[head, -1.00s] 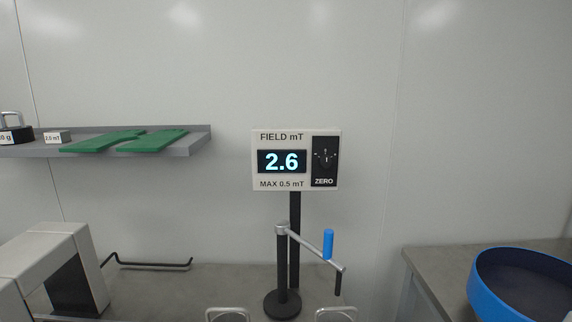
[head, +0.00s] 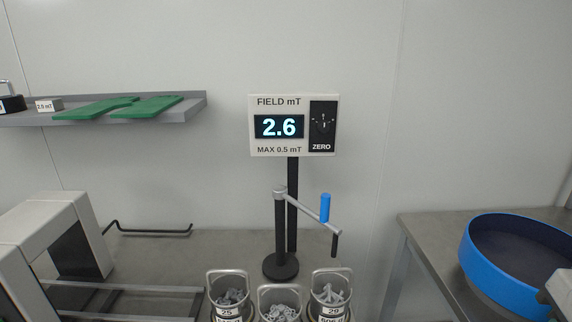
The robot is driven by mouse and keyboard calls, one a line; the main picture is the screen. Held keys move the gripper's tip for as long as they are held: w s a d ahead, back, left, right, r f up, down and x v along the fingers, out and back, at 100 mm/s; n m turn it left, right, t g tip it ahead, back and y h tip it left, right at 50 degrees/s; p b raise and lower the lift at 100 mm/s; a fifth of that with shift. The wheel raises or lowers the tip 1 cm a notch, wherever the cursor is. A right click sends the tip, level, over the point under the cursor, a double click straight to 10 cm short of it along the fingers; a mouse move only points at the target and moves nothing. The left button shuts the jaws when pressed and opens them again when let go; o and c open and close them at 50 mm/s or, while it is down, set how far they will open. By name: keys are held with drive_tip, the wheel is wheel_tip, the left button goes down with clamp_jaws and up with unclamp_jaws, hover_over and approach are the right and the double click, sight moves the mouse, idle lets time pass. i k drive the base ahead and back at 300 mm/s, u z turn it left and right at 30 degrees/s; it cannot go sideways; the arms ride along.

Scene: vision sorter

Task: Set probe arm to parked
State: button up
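The probe arm (head: 311,213) is a silver bar on top of a black post (head: 281,235) with a round base on the grey bench. It reaches to the right and toward me. A blue upright handle (head: 325,208) stands on it, and a black probe tip (head: 334,244) hangs from its outer end. No parked mark is readable. My gripper is not visible; a pale shape at the lower right edge cannot be identified.
Several metal buckets (head: 227,286) of small parts stand in front of the probe post. A white arch-shaped housing (head: 60,235) is at left, near a black bent rod (head: 150,232). A shelf (head: 190,111) holds green plates. A blue round bowl (head: 500,285) sits at right.

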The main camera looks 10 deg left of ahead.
sight(279, 192)
drive_tip(key=z, duration=0.45)
drive_tip(key=k, duration=1.05)
drive_tip(key=u, duration=0.75)
drive_tip(key=i, duration=1.2)
drive_tip(key=u, duration=0.1)
